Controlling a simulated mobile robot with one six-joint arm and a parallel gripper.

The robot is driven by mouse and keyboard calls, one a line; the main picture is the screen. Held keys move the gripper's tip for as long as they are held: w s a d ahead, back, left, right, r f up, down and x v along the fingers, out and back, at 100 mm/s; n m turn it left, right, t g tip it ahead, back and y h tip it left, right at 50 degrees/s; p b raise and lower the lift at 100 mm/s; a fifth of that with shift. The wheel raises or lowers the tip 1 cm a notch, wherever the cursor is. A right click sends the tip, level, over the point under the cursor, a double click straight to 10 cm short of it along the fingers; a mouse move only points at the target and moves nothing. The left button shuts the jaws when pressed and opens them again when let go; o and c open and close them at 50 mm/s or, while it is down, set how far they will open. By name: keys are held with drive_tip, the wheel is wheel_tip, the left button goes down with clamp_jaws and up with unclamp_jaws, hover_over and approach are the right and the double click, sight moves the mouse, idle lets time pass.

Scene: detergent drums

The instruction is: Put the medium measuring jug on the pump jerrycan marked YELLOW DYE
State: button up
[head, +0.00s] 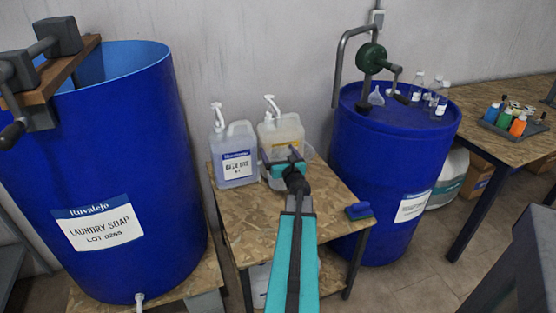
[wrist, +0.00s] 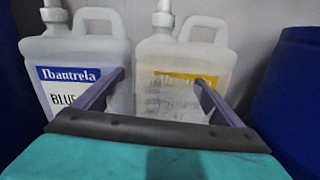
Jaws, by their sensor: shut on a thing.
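My gripper (head: 283,165) is in front of the right-hand pump jerrycan, over the small chipboard table. In the wrist view its two purple fingers (wrist: 160,82) are shut on a clear measuring jug (wrist: 168,102) with faint markings. The jug's outline is hard to make out, and the arm hides most of it in the head view. The right jerrycan (head: 283,130) is pale and translucent with a white pump; it also shows in the wrist view (wrist: 185,48). Its yellow-banded label is partly covered and its words cannot be read. I cannot tell whether the jug touches it.
A bluish pump jerrycan (head: 235,150) labelled BLUE stands close on the left. A blue brush (head: 359,211) lies at the table's right corner. Large blue drums stand left (head: 120,180) and right (head: 385,150). The wall is close behind; bare chipboard (head: 235,215) shows at the front left.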

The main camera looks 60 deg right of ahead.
drive_tip(key=shift+f, duration=0.1)
drive_tip(key=shift+f, duration=1.8)
drive_tip(key=o, duration=1.2)
drive_tip(key=shift+r, duration=0.2)
drive_tip(key=shift+s+a+f, duration=0.1)
drive_tip(key=shift+s+a, duration=0.15)
approach(276, 155)
drive_tip(key=v, duration=0.3)
drive_tip(key=shift+p+v, duration=0.9)
